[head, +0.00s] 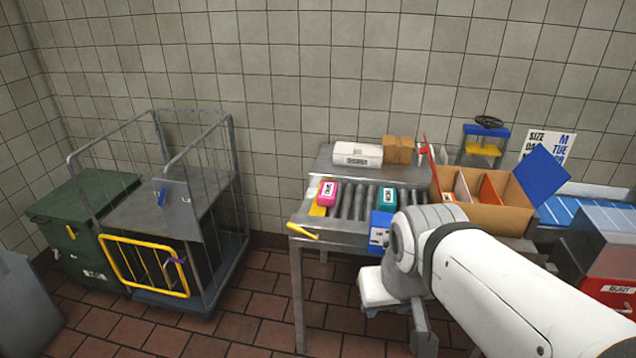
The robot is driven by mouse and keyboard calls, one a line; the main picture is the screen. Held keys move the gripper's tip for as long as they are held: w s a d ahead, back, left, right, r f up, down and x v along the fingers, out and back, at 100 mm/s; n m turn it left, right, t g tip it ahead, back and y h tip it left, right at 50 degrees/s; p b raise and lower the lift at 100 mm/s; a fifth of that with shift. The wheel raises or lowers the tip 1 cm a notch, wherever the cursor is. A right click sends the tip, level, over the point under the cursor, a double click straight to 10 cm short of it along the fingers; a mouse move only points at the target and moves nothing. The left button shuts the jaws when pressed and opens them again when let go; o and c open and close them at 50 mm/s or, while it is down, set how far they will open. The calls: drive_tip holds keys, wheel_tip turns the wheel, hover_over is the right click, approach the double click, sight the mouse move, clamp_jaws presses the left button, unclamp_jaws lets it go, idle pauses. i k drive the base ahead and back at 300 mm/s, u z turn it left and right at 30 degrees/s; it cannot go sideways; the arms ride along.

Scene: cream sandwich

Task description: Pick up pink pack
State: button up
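The pink pack (326,193) lies at the left end of the roller conveyor (350,203), with a white label on it. It is beside a yellow piece at the conveyor's left edge. My arm comes in from the lower right and bends in front of the conveyor, to the right of the pink pack and apart from it. I cannot make out my gripper's fingers. Nothing covers the pink pack's top.
A teal pack (388,198) lies further right on the rollers. A blue item (380,230) is at the front edge, by my arm. An open cardboard box (495,218) stands right. A wire cage trolley (232,190) and green bin (75,225) stand left, with bare floor between trolley and conveyor.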

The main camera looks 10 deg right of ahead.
sight(328, 192)
drive_tip(key=z, duration=0.05)
drive_tip(key=i, duration=1.65)
drive_tip(key=u, duration=0.05)
